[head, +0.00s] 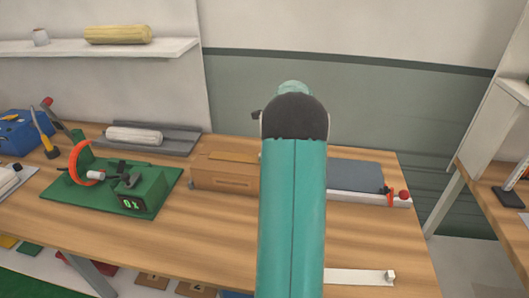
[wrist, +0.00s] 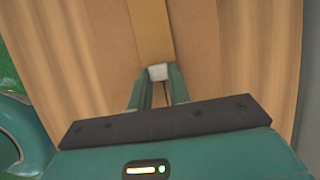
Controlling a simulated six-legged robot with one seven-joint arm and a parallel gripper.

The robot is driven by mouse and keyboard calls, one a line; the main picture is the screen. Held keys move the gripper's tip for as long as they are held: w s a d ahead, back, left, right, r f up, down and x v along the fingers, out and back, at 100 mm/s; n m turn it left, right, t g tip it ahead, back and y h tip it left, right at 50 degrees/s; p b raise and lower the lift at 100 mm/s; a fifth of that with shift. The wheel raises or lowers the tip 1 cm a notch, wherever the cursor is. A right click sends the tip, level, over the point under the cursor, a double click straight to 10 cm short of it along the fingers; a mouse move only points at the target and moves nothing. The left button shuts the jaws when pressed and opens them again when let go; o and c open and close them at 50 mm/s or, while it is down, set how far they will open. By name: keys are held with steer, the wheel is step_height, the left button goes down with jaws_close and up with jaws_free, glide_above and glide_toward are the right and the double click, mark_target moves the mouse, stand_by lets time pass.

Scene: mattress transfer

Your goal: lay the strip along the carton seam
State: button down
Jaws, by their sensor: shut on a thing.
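The brown carton (head: 222,179) lies on the wooden bench, its right part hidden behind my arm. A tan-yellow strip (head: 234,157) shows along its top and runs right, out of sight behind my arm. In the wrist view the strip (wrist: 152,35) runs over the carton (wrist: 105,45) from the top edge down to a small pale block at its near end. My gripper (wrist: 158,82) is shut on this pale block (wrist: 158,72). My arm hides the gripper in the head view. Whether the whole strip touches the carton cannot be told.
A grey-blue slab (head: 355,175) lies right of my arm. A white bar (head: 350,277) lies at the bench's front right.

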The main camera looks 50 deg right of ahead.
steer(key=c, duration=1.2)
jaws_free()
steer(key=shift+c, duration=0.2)
